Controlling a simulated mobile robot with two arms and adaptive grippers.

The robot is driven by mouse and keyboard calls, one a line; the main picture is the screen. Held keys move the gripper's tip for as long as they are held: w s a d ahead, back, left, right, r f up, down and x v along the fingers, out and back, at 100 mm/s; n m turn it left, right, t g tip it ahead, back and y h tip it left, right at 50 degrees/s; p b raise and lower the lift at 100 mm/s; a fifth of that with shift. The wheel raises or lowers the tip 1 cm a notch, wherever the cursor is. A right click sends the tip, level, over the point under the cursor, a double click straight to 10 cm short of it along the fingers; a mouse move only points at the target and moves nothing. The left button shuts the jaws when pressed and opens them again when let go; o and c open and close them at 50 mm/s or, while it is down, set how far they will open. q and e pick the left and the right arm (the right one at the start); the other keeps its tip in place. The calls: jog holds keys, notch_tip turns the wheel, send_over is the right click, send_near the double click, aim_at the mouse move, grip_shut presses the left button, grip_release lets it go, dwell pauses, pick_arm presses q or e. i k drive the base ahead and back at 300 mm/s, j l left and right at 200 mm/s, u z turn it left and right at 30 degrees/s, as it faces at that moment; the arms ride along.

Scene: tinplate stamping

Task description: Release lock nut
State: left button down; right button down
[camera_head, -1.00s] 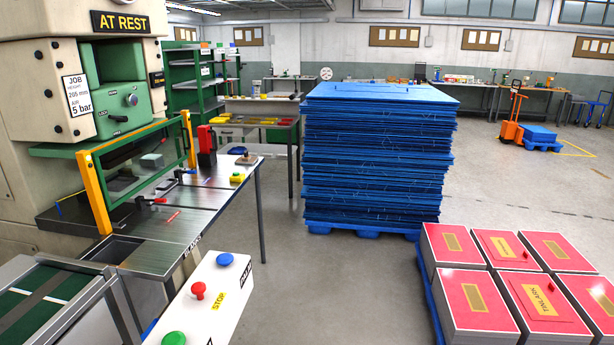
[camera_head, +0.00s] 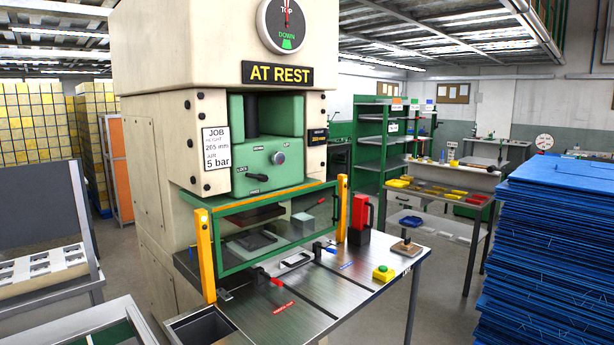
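A beige press (camera_head: 160,150) with an "AT REST" sign (camera_head: 277,74) stands left of centre in the head view. Its green slide block (camera_head: 290,165) carries a round grey knob (camera_head: 278,158) and a small dark lever (camera_head: 248,176) at its lower left. Small labels sit beside the lever; the upper one seems to read LOCK and the lower one FREE, but they are tiny. The lever lies near the upper label, tilted; I cannot tell its exact setting. Neither of my grippers shows in the head view.
A green-framed clear guard (camera_head: 222,263) between yellow posts stands below the slide, before the die area. The steel press table (camera_head: 335,295) bears red clamps, a red device (camera_head: 359,220) and a yellow-green button box (camera_head: 383,273). Blue sheets (camera_head: 550,240) are stacked at right.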

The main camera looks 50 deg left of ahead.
aim_at(260, 178)
jog(key=i+u, duration=0.1)
jog(key=i, duration=0.7)
jog(key=i+l+u, duration=0.1)
jog(key=i, duration=0.7)
jog(key=i+u, duration=0.2)
jog(key=i, duration=0.7)
jog(key=u, duration=3.65)
